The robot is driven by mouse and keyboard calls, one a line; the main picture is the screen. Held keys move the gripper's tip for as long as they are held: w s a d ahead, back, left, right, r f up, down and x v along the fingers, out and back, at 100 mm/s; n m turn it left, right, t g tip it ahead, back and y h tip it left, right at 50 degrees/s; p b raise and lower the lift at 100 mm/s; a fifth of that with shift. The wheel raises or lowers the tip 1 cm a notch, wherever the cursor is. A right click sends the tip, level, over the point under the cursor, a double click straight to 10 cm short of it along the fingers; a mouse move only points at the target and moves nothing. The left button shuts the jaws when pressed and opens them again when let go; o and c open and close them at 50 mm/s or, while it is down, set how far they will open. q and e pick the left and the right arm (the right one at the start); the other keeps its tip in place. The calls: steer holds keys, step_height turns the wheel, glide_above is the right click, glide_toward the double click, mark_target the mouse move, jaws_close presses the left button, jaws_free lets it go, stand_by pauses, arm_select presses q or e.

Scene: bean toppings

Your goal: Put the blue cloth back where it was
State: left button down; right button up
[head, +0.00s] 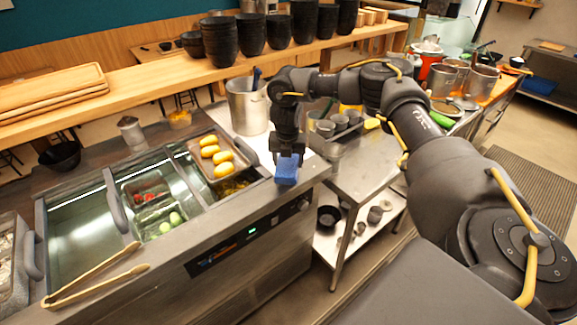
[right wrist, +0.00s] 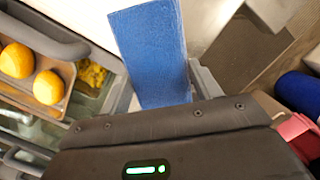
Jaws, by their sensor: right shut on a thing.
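The blue cloth (head: 287,170) is a small blue block-like piece held in my right gripper (head: 287,152). In the head view it is at the right end of the steel counter, near the front edge. In the right wrist view the cloth (right wrist: 150,45) stands out between the two grey fingers, which are shut on it. I cannot tell whether its underside touches the counter. My left gripper is not in view.
A tray of yellow items (head: 210,150) lies just left of the gripper. A large steel pot (head: 247,106) stands behind it. Wooden tongs (head: 95,275) lie at the front left. A lower steel table (head: 365,160) with containers is to the right.

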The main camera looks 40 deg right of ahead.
mark_target(289, 161)
steer(key=shift+w+d+f, duration=0.1)
steer(key=shift+d+f, duration=0.05)
steer(key=shift+d, duration=0.05)
step_height(289, 161, down, 3)
steer(key=shift+d+r+p, duration=0.1)
steer(key=shift+p, duration=1)
steer(key=shift+f, duration=0.3)
steer(key=shift+f, duration=0.2)
steer(key=o, duration=1)
steer(key=shift+w, duration=0.1)
steer(key=shift+o, duration=0.2)
steer(key=shift+r, duration=0.1)
